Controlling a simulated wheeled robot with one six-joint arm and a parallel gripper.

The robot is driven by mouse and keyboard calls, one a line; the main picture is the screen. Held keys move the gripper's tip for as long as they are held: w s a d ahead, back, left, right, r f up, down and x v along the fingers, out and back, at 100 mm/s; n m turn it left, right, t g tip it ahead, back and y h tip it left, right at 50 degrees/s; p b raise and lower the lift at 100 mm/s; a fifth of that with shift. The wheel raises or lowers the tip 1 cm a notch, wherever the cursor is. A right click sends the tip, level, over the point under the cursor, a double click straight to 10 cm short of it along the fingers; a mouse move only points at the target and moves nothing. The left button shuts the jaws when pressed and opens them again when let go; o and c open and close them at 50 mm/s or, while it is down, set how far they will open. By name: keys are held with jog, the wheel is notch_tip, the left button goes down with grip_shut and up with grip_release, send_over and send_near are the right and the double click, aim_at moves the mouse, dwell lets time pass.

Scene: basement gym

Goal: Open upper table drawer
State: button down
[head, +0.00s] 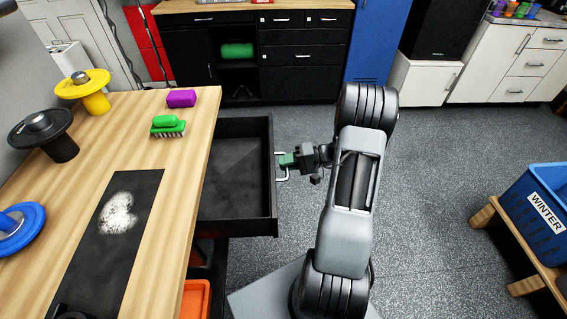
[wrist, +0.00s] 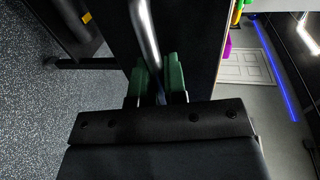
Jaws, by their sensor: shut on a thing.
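The upper table drawer (head: 234,168) is black and stands pulled out from the right side of the wooden table (head: 178,215). Its inside looks empty. A silver bar handle (head: 279,166) is on the drawer's front. My gripper (head: 286,160), with green fingertips, is shut on the handle. In the wrist view the handle (wrist: 145,35) runs between the green fingertips of my gripper (wrist: 160,80).
An orange bin (head: 196,299) sits below. A blue crate (head: 541,210) stands on a bench at right. The grey floor (head: 430,190) between is clear.

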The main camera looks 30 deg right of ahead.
jog(key=shift+s+d, duration=0.2)
jog(key=shift+d, duration=0.05)
jog(key=c, duration=1.2)
grip_release()
jog(key=shift+d, duration=0.15)
jog(key=v, duration=1.3)
jog(key=shift+s+d+r, duration=0.1)
jog(key=shift+d, duration=0.2)
